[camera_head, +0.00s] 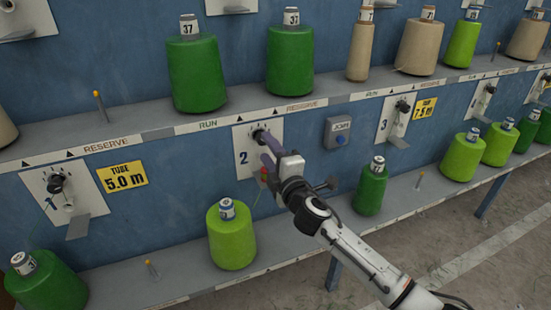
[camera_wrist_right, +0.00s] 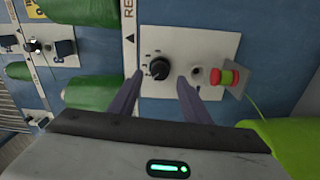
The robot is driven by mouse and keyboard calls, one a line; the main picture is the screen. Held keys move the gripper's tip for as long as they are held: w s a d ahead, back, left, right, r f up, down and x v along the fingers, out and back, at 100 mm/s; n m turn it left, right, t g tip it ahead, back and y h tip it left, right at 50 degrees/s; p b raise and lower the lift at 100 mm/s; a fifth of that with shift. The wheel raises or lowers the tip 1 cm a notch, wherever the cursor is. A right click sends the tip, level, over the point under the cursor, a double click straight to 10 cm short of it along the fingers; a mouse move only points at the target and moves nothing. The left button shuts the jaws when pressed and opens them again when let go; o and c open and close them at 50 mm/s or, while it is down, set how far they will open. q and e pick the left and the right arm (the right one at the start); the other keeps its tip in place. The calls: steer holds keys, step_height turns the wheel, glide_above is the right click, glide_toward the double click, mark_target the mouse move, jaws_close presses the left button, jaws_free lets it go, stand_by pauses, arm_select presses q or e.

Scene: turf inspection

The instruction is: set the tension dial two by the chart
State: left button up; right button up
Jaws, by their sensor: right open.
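Tension dial two (camera_wrist_right: 159,68) is a black round knob on a white plate (camera_wrist_right: 202,45) with small marks around it. In the head view the plate marked 2 (camera_head: 243,142) is on the blue wall, and its dial (camera_head: 259,133) shows just above my gripper. My right gripper (camera_head: 265,147) is open, its two purple fingers pointing at the plate. In the wrist view the right gripper (camera_wrist_right: 157,85) has one finger on each side of the dial, with a gap to the knob; whether the tips touch the plate I cannot tell. My left gripper is not in view.
Dial plates 1 (camera_head: 60,190) and 3 (camera_head: 397,117) are either side. Green cones (camera_head: 290,62) stand on the upper shelf, a lime cone (camera_head: 231,240) below. A yellow label (camera_head: 122,176) reads 5.0 m.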

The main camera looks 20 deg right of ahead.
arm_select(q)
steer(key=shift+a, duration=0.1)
arm_select(e)
steer(key=s, duration=0.6)
steer(key=shift+s+d, duration=0.15)
steer(key=shift+s, duration=0.05)
arm_select(q)
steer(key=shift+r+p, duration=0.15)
steer(key=shift+p, duration=0.15)
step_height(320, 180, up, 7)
steer(key=p, duration=0.8)
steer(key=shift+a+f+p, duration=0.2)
steer(key=shift+p, duration=0.2)
arm_select(e)
steer(key=s+a+f+m+g, duration=0.2)
steer(key=s+f+m, duration=0.3)
steer(key=s, duration=0.6)
steer(key=s+a+f+m+g+y, duration=0.1)
steer(key=s+a+f+m+g, duration=0.1)
steer(key=s+f+m+g, duration=0.2)
steer(key=s+a+f+m+g+y, duration=0.1)
steer(key=s+f+m+g, duration=0.2)
steer(key=s, duration=1.4)
step_height(320, 180, down, 6)
steer(key=m, duration=0.3)
steer(key=shift+s+a, duration=0.35)
steer(key=shift+a, duration=0.05)
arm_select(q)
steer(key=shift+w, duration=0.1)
